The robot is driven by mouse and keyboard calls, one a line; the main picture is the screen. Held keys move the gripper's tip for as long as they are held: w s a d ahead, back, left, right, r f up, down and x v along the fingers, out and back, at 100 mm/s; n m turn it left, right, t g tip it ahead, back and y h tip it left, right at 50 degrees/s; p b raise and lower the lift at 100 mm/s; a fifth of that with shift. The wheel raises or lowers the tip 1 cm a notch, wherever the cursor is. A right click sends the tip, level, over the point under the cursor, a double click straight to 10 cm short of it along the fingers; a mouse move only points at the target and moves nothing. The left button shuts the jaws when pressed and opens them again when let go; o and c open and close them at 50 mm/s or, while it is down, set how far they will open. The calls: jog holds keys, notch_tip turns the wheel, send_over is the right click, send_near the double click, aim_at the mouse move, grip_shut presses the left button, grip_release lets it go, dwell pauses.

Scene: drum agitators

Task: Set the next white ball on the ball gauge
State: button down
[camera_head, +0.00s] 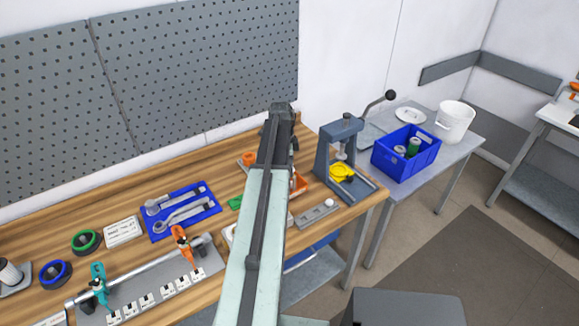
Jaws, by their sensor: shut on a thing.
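My arm reaches up the middle of the picture over the wooden bench. My gripper (281,118) is at its far end, mostly hidden behind my own arm. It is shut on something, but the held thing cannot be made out. A grey block (311,217), which looks like the ball gauge, lies near the bench's right front edge. A small white ball (329,203) shows at its right end. A pale tray (230,236) is partly hidden behind my arm, and its contents cannot be told. An orange-red tray (299,184) also shows partly beside my arm.
A grey press (341,150) with a yellow part (342,172) stands at the bench's right end. A blue tool tray (182,210) and a long fixture with clamps (139,279) lie left. A blue crate (406,153) and white bucket (455,121) stand on the side table. A pegboard (150,85) backs the bench.

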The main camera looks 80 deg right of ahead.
jog(key=c, duration=1)
grip_release()
jog(key=shift+a, duration=0.2)
jog(key=shift+o, duration=0.2)
jog(key=shift+d, duration=0.15)
jog(key=shift+w+d+r+p, duration=0.1)
jog(key=shift+d+r+p, duration=0.1)
jog(key=shift+r+p, duration=0.35)
jog(key=r+p, duration=0.4)
jog(key=p, duration=0.1)
jog(key=a+r+p, duration=0.1)
jog(key=r+p, duration=0.1)
jog(key=r, duration=0.1)
jog(key=shift+w, duration=0.35)
jog(key=shift+f, duration=0.15)
